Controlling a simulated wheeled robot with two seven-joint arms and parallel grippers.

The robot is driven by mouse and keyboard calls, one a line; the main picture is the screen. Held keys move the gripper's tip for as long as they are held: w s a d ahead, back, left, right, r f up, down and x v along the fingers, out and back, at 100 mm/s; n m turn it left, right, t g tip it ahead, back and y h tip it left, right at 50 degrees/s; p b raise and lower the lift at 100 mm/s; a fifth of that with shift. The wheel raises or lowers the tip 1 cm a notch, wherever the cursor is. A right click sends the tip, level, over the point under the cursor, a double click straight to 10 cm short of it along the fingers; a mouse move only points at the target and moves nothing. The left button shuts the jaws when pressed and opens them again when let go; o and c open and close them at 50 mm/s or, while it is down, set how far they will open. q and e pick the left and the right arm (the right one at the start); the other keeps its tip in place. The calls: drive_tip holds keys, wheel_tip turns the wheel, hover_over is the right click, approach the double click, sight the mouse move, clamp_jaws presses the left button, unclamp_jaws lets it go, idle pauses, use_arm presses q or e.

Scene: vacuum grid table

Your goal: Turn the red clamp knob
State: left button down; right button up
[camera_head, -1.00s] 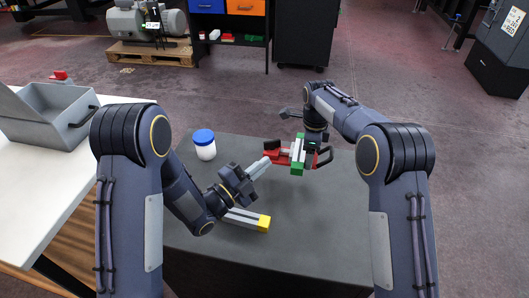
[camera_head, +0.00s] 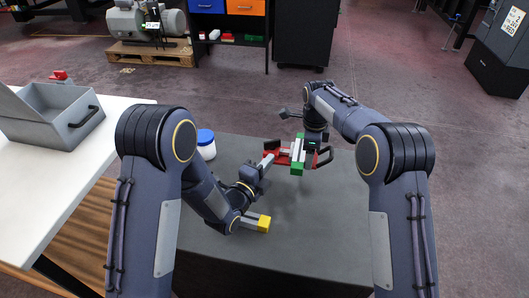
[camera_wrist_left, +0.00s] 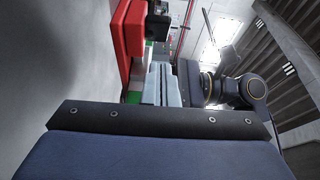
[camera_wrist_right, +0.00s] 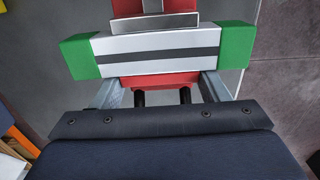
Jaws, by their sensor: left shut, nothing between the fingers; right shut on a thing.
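The red clamp (camera_head: 283,160) is at the middle of the dark table, with a white bar with green ends (camera_head: 298,168) across it. In the left wrist view the clamp's red body (camera_wrist_left: 128,35) shows with a black part on it. My left gripper (camera_head: 268,159) is shut and empty, its pale fingers (camera_wrist_left: 165,85) close beside the clamp; contact is unclear. My right gripper (camera_wrist_right: 163,88) has its fingers on both sides of the clamp's red part (camera_wrist_right: 155,80), next to the striped bar (camera_wrist_right: 160,52). I cannot make out a separate red knob.
A yellow-ended grey bar (camera_head: 264,223) lies on the dark table (camera_head: 310,230) beneath my left wrist. A white jar with a blue lid (camera_head: 206,138) stands at the table's back left. An open grey box (camera_head: 50,115) is on the white table (camera_head: 30,180) to the left.

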use_arm(q)
drive_tip(key=w, duration=0.2)
drive_tip(key=w+a, duration=0.1)
drive_tip(key=w, duration=0.1)
use_arm(e)
drive_tip(key=shift+r, duration=0.1)
use_arm(q)
drive_tip(key=shift+w+a, duration=0.7)
drive_tip(key=shift+w, duration=0.1)
drive_tip(key=shift+s, duration=0.1)
approach(272, 144)
drive_tip(key=s+a, duration=0.4)
drive_tip(key=a, duration=0.1)
drive_tip(key=shift+s+a, duration=0.25)
drive_tip(key=shift+f, duration=0.1)
use_arm(e)
drive_tip(key=o, duration=1.4)
drive_tip(key=shift+c, duration=0.2)
